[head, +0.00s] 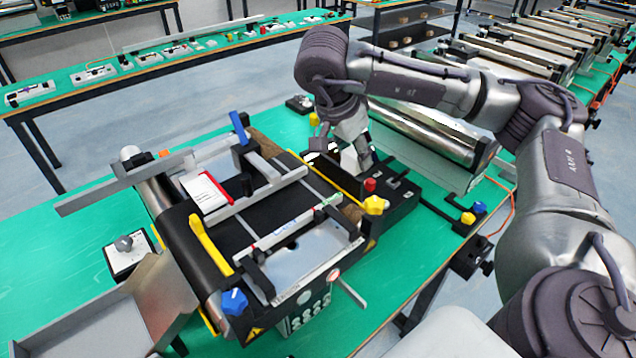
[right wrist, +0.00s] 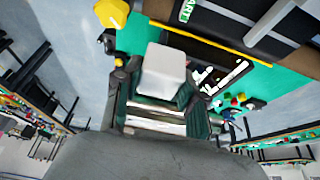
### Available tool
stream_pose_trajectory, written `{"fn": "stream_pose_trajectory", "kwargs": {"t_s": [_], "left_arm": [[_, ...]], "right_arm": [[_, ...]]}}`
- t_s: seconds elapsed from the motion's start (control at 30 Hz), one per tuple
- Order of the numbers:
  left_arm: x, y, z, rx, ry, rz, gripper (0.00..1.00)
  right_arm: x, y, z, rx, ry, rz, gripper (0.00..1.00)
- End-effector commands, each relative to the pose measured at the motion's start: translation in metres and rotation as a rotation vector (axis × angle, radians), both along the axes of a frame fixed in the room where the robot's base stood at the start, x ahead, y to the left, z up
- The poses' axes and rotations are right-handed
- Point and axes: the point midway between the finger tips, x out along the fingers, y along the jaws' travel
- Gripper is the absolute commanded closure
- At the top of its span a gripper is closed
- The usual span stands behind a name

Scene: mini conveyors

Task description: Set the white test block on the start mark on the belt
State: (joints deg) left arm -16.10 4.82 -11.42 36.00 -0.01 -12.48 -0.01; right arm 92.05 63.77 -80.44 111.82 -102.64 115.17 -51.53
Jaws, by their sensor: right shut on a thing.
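The white test block (right wrist: 165,72) is between the fingers of my right gripper (right wrist: 158,100) in the right wrist view. The black belt (head: 262,217) runs under metal guide rails. A green START label (right wrist: 187,10) shows at the top of the right wrist view, apart from the block. My left gripper is not in view.
Yellow and blue knobs (head: 374,205) and clamp handles stick up around the conveyor. A black box with a red button (head: 370,184) stands close to the gripper. A metal tray (head: 95,318) is at lower left. Green tabletop (head: 60,235) is clear at left.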

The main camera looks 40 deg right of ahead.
Motion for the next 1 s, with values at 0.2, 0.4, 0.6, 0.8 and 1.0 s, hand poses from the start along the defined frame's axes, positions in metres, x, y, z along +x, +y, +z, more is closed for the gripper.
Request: {"fn": "stream_pose_trajectory", "kwargs": {"t_s": [0.2, 0.4, 0.6, 0.8, 1.0], "left_arm": [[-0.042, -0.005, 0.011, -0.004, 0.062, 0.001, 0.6], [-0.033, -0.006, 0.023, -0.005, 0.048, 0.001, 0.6], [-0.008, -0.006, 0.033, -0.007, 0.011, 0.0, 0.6], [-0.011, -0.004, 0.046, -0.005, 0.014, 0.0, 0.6], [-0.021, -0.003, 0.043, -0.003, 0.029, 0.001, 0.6]], "right_arm": [[0.042, 0.032, -0.027, 0.001, 0.005, 0.0, 1.0], [0.067, 0.049, -0.047, 0.0, 0.003, -0.002, 1.0], [0.072, 0.052, -0.062, -0.001, 0.004, -0.003, 1.0], [0.072, 0.052, -0.088, 0.0, 0.003, -0.003, 1.0], [0.072, 0.052, -0.094, 0.0, 0.0, -0.003, 1.0]]}}
